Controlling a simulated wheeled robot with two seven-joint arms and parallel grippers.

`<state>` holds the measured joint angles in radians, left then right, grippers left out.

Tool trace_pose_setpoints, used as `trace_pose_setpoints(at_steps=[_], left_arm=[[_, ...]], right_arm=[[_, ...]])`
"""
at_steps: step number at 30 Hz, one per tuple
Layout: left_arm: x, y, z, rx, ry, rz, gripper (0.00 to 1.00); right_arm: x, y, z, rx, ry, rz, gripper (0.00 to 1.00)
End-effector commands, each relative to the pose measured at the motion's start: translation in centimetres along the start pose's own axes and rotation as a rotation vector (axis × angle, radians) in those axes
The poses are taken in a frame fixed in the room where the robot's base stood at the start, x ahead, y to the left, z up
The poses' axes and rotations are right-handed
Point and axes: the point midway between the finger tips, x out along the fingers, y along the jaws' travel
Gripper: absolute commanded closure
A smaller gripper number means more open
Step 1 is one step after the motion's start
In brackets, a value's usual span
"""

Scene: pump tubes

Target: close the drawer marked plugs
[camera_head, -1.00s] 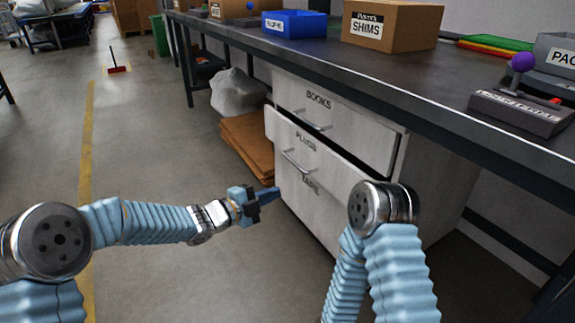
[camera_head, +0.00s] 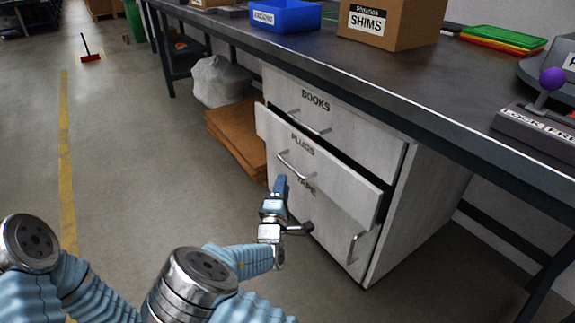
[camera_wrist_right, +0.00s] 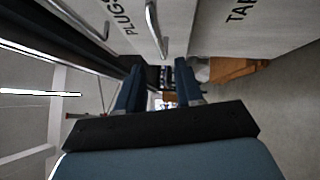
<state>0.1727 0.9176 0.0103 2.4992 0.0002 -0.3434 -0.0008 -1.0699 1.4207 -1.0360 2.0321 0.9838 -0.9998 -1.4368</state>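The drawer marked PLUGS (camera_head: 335,172) is the middle drawer of a white cabinet under the workbench. Its front stands out from the cabinet, with a dark gap along its top edge, so it is partly open. Its bar handle (camera_head: 296,166) is on the front. My right gripper (camera_head: 280,186) is just in front of the drawer's lower left part, below the handle. In the right wrist view its two blue fingers (camera_wrist_right: 158,88) are apart with nothing between them, and the PLUGS handle (camera_wrist_right: 154,30) is just beyond them. Contact cannot be told. My left gripper is out of view.
The BOOKS drawer (camera_head: 335,113) is above and the TAPE drawer (camera_head: 340,240) below. The workbench (camera_head: 400,95) overhangs the cabinet. Brown sheets (camera_head: 235,140) and a white bag (camera_head: 220,82) lie left of the cabinet. The floor (camera_head: 150,170) in front is clear.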

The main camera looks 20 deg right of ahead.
Motion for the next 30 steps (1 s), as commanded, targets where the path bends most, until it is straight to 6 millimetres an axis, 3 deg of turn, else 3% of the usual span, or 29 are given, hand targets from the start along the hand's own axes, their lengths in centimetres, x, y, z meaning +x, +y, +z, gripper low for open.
trace_pose_setpoints(at_steps=[6,12,24,26,30], left_arm=[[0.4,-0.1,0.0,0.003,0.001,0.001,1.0],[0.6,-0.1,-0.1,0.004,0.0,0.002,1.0],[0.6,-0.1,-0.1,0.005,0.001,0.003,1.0],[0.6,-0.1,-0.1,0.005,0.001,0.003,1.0],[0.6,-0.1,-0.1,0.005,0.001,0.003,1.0]], right_arm=[[5.1,-0.2,0.1,0.001,-0.002,-0.001,0.64],[8.2,-0.2,0.1,0.001,-0.001,-0.003,0.64],[9.2,-0.1,0.0,0.0,0.001,-0.003,0.64],[9.2,-0.1,0.0,0.0,0.001,-0.003,0.7],[9.2,-0.1,0.0,0.0,0.001,-0.004,0.92]])
